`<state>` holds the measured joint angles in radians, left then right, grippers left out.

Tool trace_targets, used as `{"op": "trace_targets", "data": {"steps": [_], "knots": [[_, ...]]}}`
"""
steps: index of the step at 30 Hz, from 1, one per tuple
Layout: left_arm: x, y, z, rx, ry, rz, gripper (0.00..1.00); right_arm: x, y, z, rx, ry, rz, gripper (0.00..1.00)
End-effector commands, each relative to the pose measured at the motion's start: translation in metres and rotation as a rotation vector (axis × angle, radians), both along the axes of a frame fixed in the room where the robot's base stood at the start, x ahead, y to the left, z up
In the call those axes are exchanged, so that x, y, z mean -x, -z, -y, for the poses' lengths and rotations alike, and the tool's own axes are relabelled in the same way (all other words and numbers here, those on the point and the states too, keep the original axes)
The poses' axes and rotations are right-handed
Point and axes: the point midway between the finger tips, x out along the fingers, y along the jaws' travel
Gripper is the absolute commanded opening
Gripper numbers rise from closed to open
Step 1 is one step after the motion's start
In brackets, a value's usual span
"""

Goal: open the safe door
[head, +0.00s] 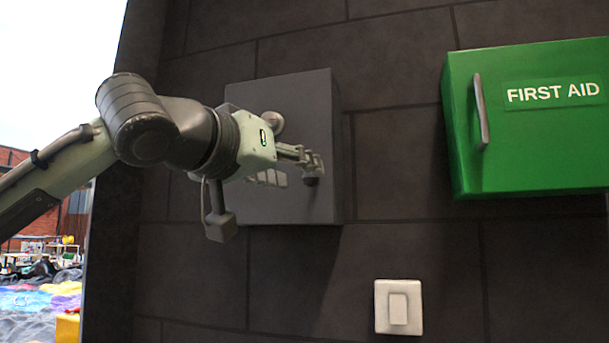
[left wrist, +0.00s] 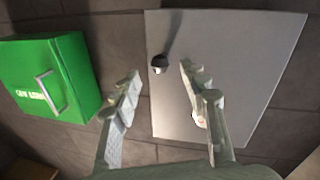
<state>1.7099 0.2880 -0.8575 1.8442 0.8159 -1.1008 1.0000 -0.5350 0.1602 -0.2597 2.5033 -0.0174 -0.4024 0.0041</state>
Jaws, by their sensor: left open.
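The safe (head: 318,105) is a dark grey box on the dark wall, and its front door looks shut. It also shows in the left wrist view (left wrist: 235,50) as a light grey panel. A small dark knob (left wrist: 159,63) stands out from the door near one side edge. A round dial (head: 272,121) on the door is partly behind my gripper in the head view. My left gripper (head: 302,168) is open in front of the door. In the left wrist view its fingertips (left wrist: 160,72) lie either side of the knob; I cannot tell whether they touch it. My right gripper is out of view.
A green first aid cabinet (head: 540,150) with a grey handle hangs right of the safe; it also shows in the left wrist view (left wrist: 35,60). A white switch (head: 399,307) is on the wall below. Bare wall separates safe and cabinet.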

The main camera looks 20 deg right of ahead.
Motion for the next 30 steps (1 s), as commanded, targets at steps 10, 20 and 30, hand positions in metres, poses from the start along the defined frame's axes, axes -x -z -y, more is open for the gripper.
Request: {"op": "trace_targets", "data": {"steps": [10, 20, 30], "knots": [[-0.023, 0.000, 0.024, 0.000, 0.000, 0.000, 0.44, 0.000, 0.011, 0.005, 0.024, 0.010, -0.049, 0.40], [-0.024, 0.000, 0.024, 0.000, 0.000, 0.000, 0.32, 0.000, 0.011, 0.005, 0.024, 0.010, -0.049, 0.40], [-0.024, 0.000, 0.024, 0.000, 0.000, 0.000, 0.00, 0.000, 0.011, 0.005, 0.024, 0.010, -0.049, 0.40]]}}
